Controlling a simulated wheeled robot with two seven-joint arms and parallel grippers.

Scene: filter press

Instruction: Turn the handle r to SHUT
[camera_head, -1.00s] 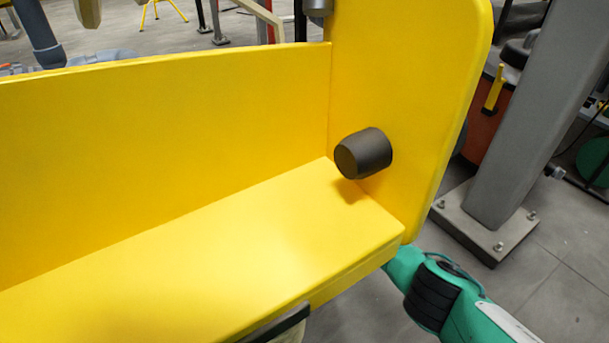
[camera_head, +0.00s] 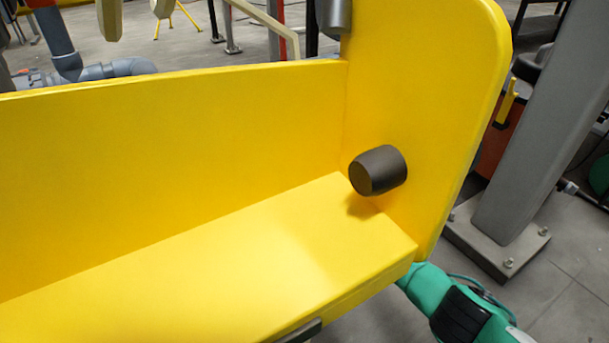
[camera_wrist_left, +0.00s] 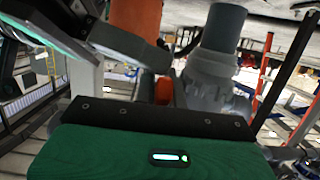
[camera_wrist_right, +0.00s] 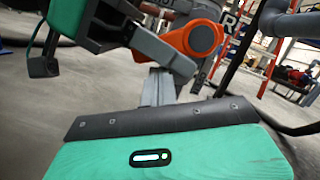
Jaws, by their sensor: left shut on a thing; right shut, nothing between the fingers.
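In the left wrist view my left gripper (camera_wrist_left: 160,75) is shut on an orange handle (camera_wrist_left: 135,22); the grip itself is partly hidden by the finger. A grey valve body with a pipe (camera_wrist_left: 212,80) stands just to its right. In the right wrist view my right gripper (camera_wrist_right: 163,72) is shut and empty. A rounded orange part (camera_wrist_right: 200,38) is close beside its fingertips; I cannot tell whether they touch. Neither gripper shows in the head view, where the yellow frame blocks much of the scene. Which orange part is handle r, and any SHUT mark, I cannot tell.
A large yellow frame (camera_head: 170,150) with a dark round knob (camera_head: 378,170) fills the head view. My right arm shows below its right edge. A grey post (camera_head: 530,130) stands on the right. Grey pipes (camera_head: 105,70) are at the back left. Floor is free at the lower right.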

